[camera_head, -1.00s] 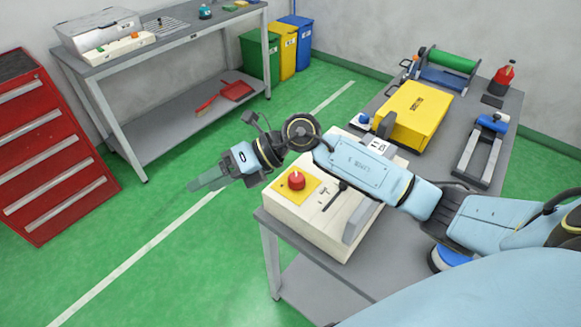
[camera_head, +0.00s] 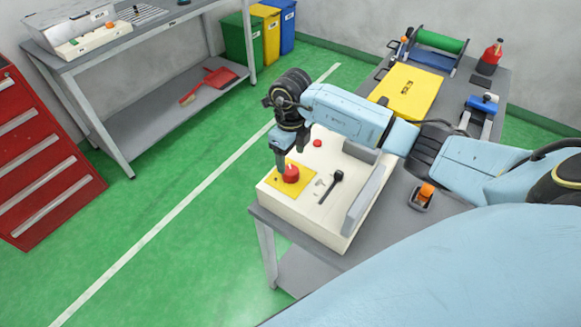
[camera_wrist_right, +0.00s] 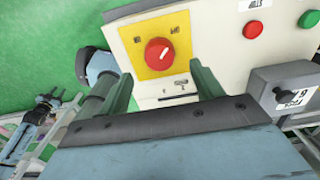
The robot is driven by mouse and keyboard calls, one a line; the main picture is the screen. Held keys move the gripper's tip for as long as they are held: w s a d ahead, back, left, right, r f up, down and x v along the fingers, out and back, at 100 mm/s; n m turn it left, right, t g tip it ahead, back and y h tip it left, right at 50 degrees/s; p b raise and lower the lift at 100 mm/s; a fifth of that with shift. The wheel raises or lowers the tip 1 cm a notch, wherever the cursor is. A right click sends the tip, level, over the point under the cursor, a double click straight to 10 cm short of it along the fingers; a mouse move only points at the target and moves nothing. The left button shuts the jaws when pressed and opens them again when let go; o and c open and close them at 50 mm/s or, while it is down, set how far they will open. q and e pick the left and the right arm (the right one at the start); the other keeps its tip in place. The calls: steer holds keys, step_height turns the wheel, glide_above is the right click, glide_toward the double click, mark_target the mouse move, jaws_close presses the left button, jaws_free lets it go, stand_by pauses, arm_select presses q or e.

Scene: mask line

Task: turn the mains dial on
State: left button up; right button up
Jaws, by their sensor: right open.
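The mains dial (camera_head: 290,173) is a round red knob on a yellow plate (camera_head: 302,183), at the near left corner of a cream control box (camera_head: 325,222). In the right wrist view the dial (camera_wrist_right: 158,51) faces me, with a pale mark on its face and small dark labels on the yellow plate above it. My right gripper (camera_head: 281,167) points down at the dial. In the right wrist view its fingers (camera_wrist_right: 163,82) are apart and empty, with the dial showing beyond the gap. Whether they touch it is unclear.
A black lever (camera_head: 333,184) and a red button (camera_head: 317,143) are on the same box. A green button (camera_wrist_right: 307,19) shows in the wrist view. A yellow case (camera_head: 410,88) and an orange-topped item (camera_head: 425,192) are also on the grey bench. Floor left of the bench is clear.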

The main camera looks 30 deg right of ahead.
mark_target(291, 170)
step_height(291, 170, down, 6)
steer(key=shift+r, duration=0.1)
steer(key=shift+c, duration=0.5)
steer(key=c, duration=0.9)
